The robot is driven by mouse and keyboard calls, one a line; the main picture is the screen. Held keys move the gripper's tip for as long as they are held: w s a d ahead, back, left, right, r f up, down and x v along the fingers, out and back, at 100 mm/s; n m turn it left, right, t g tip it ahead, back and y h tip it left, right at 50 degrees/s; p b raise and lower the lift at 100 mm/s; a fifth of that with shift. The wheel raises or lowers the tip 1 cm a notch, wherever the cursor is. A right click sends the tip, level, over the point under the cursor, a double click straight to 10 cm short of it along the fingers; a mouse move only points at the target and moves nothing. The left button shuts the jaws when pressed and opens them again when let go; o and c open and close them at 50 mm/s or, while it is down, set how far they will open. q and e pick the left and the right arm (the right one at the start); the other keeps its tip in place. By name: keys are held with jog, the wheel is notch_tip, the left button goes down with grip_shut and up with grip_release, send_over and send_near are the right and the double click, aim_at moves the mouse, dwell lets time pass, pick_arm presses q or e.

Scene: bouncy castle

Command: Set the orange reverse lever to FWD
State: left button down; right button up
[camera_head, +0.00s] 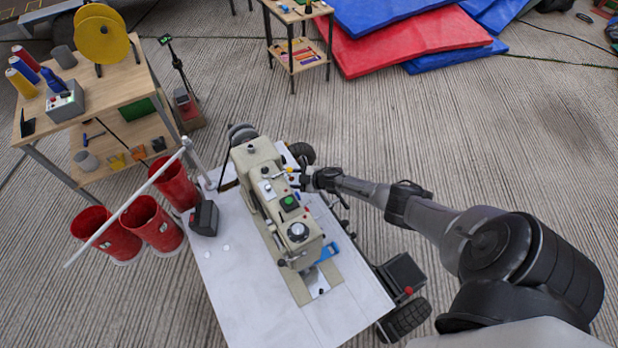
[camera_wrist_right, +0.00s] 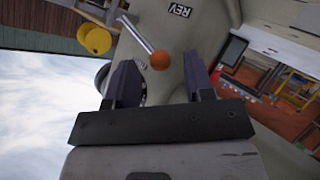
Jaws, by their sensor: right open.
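The orange reverse lever (camera_wrist_right: 160,60) shows in the right wrist view as an orange ball on a thin metal rod. A white REV label (camera_wrist_right: 180,10) is on the beige machine body beside the rod. My right gripper (camera_wrist_right: 160,82) is open, its two dark fingers on either side of the ball's line, with the ball near the fingertips. I cannot tell whether they touch it. In the head view, my right gripper (camera_head: 303,180) is at the right side of the beige sewing machine (camera_head: 262,190), partly hiding the lever area. No FWD label can be read. My left gripper is not in view.
The machine stands on a white cart top (camera_head: 225,268) with a black box (camera_head: 204,218) at its left. Red buckets (camera_head: 155,224) and a wooden workbench (camera_head: 125,85) stand to the left. Concrete floor is open at the right; blue and red mats lie behind.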

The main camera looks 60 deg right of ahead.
jog(key=p+v, duration=0.6)
jog(key=v, duration=0.7)
jog(key=shift+s+r, duration=0.1)
dwell(0.4)
